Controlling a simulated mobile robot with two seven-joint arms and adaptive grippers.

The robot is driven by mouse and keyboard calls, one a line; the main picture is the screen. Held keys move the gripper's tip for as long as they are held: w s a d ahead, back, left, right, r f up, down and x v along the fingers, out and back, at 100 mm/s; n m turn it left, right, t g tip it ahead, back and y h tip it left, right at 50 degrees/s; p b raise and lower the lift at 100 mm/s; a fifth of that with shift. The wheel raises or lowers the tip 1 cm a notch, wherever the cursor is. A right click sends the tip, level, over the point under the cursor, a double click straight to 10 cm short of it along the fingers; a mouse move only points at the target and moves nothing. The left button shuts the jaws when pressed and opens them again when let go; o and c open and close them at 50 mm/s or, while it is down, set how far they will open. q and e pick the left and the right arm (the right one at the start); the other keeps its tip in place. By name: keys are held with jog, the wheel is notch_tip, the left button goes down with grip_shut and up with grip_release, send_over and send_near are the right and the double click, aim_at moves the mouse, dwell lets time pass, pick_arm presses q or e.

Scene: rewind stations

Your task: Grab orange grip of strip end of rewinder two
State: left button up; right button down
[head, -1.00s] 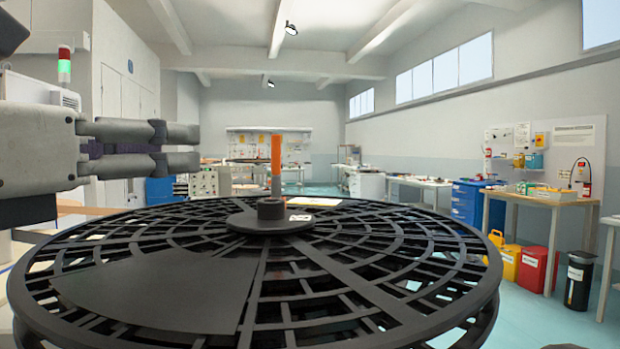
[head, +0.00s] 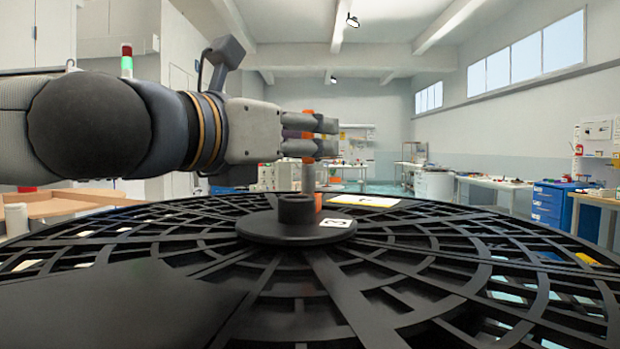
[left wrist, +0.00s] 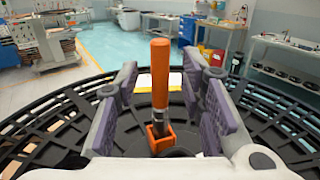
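The upright orange grip (left wrist: 160,72) stands near the middle of the left wrist view, between the fingers of my left gripper. An orange bracket (left wrist: 159,141) sits at its foot. In the head view my left gripper (head: 321,136) reaches in from the left above the black reel (head: 297,240). Its fingers partly cover the orange grip (head: 308,161). In the left wrist view the gripper is open, with a gap on both sides of the grip. The grip is behind the reel's hub. My right gripper is not in view.
The wide black slotted reel fills the foreground. A small white label (head: 336,223) lies on its hub, and a white-and-yellow card (head: 365,201) lies behind. A wooden tray (head: 70,203) is at the left. Benches and a blue drawer cabinet (head: 548,205) stand far right.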

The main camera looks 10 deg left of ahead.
pick_arm(q)
jog(key=shift+w+d, duration=0.25)
jog(key=shift+w, duration=0.25)
jog(key=shift+s+r, duration=0.15)
jog(key=shift+c, duration=1.3)
grip_shut()
